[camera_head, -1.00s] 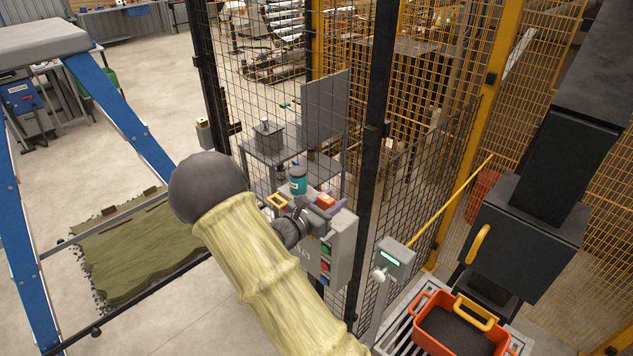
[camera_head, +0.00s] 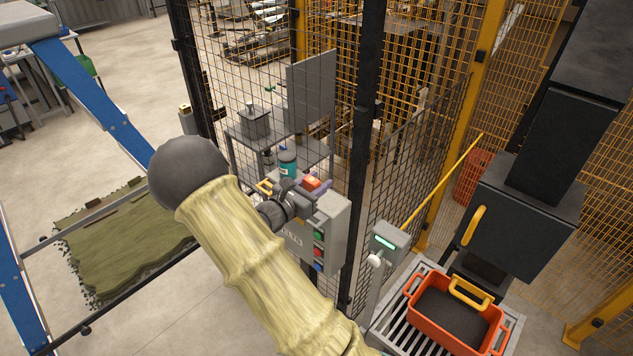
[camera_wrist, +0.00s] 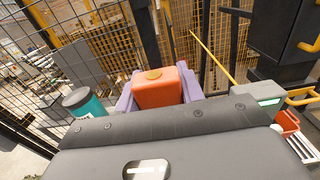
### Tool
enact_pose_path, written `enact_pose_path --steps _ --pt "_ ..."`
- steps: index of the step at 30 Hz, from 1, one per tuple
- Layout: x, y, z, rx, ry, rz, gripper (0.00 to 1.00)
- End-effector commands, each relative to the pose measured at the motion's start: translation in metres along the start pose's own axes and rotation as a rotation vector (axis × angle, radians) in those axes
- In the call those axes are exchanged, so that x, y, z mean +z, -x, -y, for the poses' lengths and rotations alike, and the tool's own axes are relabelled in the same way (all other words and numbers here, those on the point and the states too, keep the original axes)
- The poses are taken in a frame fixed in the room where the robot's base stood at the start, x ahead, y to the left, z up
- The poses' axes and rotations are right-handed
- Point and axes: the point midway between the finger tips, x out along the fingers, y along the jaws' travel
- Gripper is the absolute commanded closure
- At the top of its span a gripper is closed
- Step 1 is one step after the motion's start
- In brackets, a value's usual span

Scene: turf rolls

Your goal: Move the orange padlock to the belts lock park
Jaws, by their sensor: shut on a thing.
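The orange padlock (camera_wrist: 158,88) is a rounded block in the wrist view, between the two purple fingers of my gripper (camera_wrist: 157,96). My gripper is shut on it. In the head view the padlock (camera_head: 311,184) shows at my gripper (camera_head: 314,187), above or at the top of a grey control box (camera_head: 331,222). I cannot tell whether it touches the box. My wrist hides the padlock's lower part in the wrist view. Lettering on the box front is partly hidden by my arm, and I cannot pick out the belts lock park for sure.
A teal canister (camera_head: 287,163) and a yellow loop (camera_head: 265,187) are close by my gripper. Black mesh fencing (camera_head: 235,70) stands behind the box. A post with a green-lit head (camera_head: 387,242) and an orange bin (camera_head: 422,325) are to the right.

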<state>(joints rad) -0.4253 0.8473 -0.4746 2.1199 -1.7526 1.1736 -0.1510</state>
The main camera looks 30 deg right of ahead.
Motion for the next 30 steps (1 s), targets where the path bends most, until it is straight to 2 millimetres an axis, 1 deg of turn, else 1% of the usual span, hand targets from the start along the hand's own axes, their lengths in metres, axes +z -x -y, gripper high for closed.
enact_pose_path --steps 1,3,15,19,30 --pt "-0.008 0.0 0.0 0.0 0.0 0.001 0.87" --pt "-0.013 -0.001 0.0 -0.001 0.0 0.001 0.87" --pt "-0.042 -0.001 0.001 -0.002 0.0 0.0 0.87" --pt "-0.045 -0.001 0.001 -0.002 -0.001 0.0 0.87" --pt "-0.045 -0.001 0.001 -0.002 -0.001 0.0 0.87"
